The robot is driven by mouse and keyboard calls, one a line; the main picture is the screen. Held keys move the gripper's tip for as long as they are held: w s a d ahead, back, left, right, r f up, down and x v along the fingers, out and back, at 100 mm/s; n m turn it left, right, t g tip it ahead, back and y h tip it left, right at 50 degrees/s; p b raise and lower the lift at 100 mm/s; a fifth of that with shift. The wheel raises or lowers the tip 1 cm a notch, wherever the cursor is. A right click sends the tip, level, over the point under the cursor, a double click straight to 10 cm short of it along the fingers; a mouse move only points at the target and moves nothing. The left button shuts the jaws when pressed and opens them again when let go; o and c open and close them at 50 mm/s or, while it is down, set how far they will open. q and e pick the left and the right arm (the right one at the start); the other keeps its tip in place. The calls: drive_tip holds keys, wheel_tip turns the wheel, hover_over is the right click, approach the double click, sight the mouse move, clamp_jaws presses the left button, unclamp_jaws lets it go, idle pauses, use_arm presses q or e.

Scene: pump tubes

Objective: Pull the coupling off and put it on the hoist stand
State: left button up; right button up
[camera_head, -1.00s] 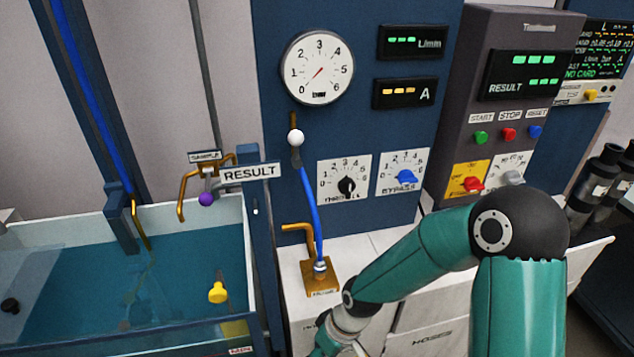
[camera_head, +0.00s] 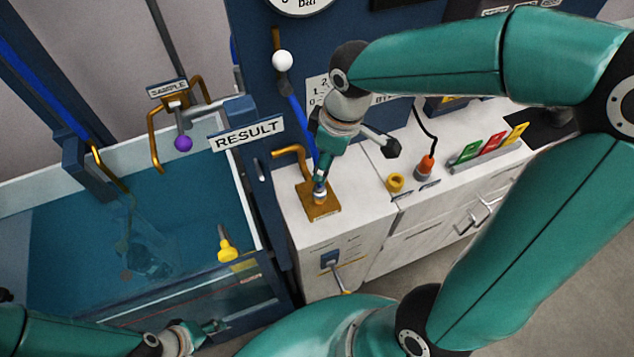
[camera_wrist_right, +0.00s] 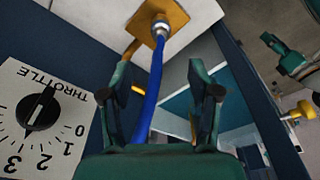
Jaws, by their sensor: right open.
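The coupling (camera_head: 319,196) is a small silver collar at the lower end of the blue hose (camera_head: 296,120). It sits on a brass plate (camera_head: 313,212) on the white cabinet top. My right gripper (camera_head: 322,178) points down just above it. In the right wrist view, the open right gripper (camera_wrist_right: 158,66) has the blue hose between its fingers, and the coupling (camera_wrist_right: 160,28) lies beyond the fingertips. My left gripper (camera_head: 208,328) is low at the left, in front of the tank, well away from the coupling; its jaw opening is unclear. I cannot identify the hoist stand.
The water tank (camera_head: 255,205) stands left, with a yellow knob (camera_head: 226,246) near its right wall. A brass elbow pipe (camera_head: 288,153) is beside the hose. A yellow ring (camera_head: 396,182) and an orange plug (camera_head: 426,166) stand to the right on the cabinet top.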

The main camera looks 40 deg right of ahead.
sight(319, 188)
drive_tip(key=f, duration=0.4)
drive_tip(key=w+f, duration=0.1)
drive_tip(key=f, duration=0.3)
drive_tip(key=a+f, duration=0.1)
drive_tip(key=f, duration=0.3)
drive_tip(key=shift+w+b, duration=0.2)
drive_tip(key=shift+b, duration=0.1)
clamp_jaws()
drive_tip(key=shift+r+p, duration=0.55)
drive_tip(key=shift+r, duration=0.2)
idle(0.6)
drive_tip(key=shift+r+p, duration=1.4)
drive_tip(key=shift+r, duration=0.45)
